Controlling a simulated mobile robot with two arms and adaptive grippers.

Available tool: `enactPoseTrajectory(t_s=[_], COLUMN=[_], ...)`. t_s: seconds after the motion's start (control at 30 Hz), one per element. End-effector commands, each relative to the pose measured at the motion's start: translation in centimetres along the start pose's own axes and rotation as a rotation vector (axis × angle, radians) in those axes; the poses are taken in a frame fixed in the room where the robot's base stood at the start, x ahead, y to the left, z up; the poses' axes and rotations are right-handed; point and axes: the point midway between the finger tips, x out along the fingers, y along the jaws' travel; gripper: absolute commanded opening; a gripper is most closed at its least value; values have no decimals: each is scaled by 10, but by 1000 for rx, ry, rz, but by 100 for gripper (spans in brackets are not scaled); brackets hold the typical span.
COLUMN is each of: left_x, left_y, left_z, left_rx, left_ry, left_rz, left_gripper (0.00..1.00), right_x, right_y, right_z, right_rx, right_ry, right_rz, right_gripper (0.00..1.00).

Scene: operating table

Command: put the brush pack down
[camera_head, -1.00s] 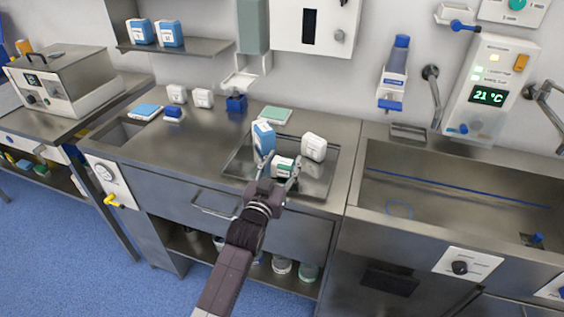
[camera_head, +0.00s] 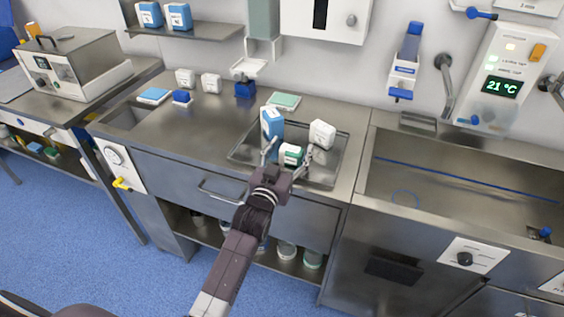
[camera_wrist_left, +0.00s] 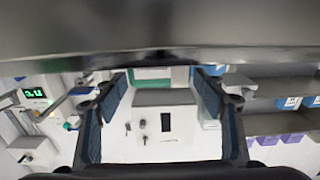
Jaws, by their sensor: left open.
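A small white-and-green pack (camera_head: 291,154), which looks like the brush pack, rests in the shallow steel tray (camera_head: 240,157) on the counter. My left gripper (camera_head: 287,150) is open, with one finger on each side of the pack and a gap visible at the right finger. Its palm is just in front of the pack. In the left wrist view, the two dark fingers (camera_wrist_left: 160,108) stand well apart, and a white-and-green band (camera_wrist_left: 152,76) shows between them; I cannot tell whether it is the pack. My right gripper is not in view.
A blue-and-white carton (camera_head: 271,123) stands close behind the left finger. A white container (camera_head: 321,134) stands behind the right finger. A green flat pack (camera_head: 284,101) lies behind the tray. A sink basin (camera_head: 460,185) is to the right.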

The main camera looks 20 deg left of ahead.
Motion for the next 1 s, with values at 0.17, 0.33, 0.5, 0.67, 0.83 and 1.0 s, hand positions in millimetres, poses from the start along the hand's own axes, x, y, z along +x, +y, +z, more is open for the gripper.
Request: enactPoseTrajectory(t_s=[0.17,0.33,0.5,0.67,0.83,1.0], left_x=[-29,-63,-92,-109,-116,-116], left_y=[0,0,0,0,0,0], left_z=[4,5,4,3,2,2], left_rx=[0,1,1,1,1,1], left_ry=[-5,-6,-6,-5,-4,-3], left_rz=[0,0,0,0,0,0], left_gripper=[64,64,64,64,64,64], right_x=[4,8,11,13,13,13], right_y=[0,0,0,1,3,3], right_z=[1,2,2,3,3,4], right_rx=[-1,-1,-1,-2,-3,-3], right_ry=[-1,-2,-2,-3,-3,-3], right_rz=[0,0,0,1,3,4], right_gripper=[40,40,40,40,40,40])
